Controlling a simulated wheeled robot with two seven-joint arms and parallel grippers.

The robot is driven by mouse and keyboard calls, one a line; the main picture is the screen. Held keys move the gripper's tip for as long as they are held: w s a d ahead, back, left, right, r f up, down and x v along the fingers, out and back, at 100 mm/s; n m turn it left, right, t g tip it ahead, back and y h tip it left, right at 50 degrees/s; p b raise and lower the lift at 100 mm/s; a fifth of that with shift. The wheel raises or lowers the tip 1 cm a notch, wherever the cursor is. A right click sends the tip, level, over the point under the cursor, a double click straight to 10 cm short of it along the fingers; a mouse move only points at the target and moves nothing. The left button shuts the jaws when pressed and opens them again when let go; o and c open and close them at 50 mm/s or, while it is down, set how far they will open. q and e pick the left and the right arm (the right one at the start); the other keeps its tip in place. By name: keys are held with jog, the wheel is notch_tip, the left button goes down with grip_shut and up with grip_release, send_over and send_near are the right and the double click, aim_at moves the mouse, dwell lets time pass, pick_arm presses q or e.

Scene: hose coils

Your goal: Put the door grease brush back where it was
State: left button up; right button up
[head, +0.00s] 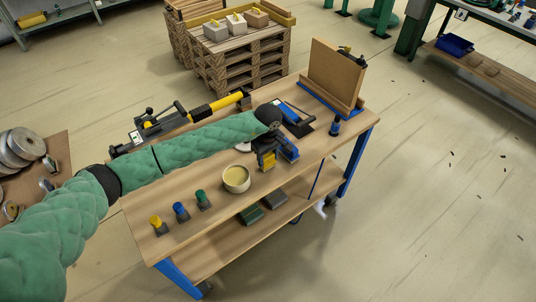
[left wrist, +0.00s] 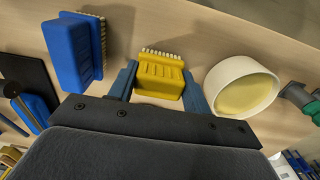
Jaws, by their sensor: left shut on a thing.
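My left gripper (head: 270,155) is shut on a yellow block brush (head: 267,163) with pale bristles. In the left wrist view, the blue fingers of the gripper (left wrist: 160,85) stand on either side of the yellow brush (left wrist: 159,76). I cannot tell whether the brush touches the bench top. A blue block brush (head: 290,149) is close beside it; it also shows at the left of the left wrist view (left wrist: 70,52). A cream bowl (head: 236,187) of yellowish grease stands near the brush and shows in the wrist view (left wrist: 218,72). My right gripper is out of view.
The wooden bench (head: 140,208) carries yellow (head: 155,221), blue (head: 180,210) and green (head: 202,198) capped small items in front. An upright board (head: 335,75) and a dark blue bottle (head: 335,126) stand at the right end. A black and yellow tool (head: 160,125) lies behind my arm.

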pick_arm(q)
jog(key=shift+f, duration=0.2)
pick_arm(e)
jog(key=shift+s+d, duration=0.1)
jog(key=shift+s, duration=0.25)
pick_arm(q)
jog(key=shift+f, duration=0.1)
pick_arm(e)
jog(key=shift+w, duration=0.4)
pick_arm(q)
jog(key=o, duration=1)
jog(key=shift+c, duration=0.2)
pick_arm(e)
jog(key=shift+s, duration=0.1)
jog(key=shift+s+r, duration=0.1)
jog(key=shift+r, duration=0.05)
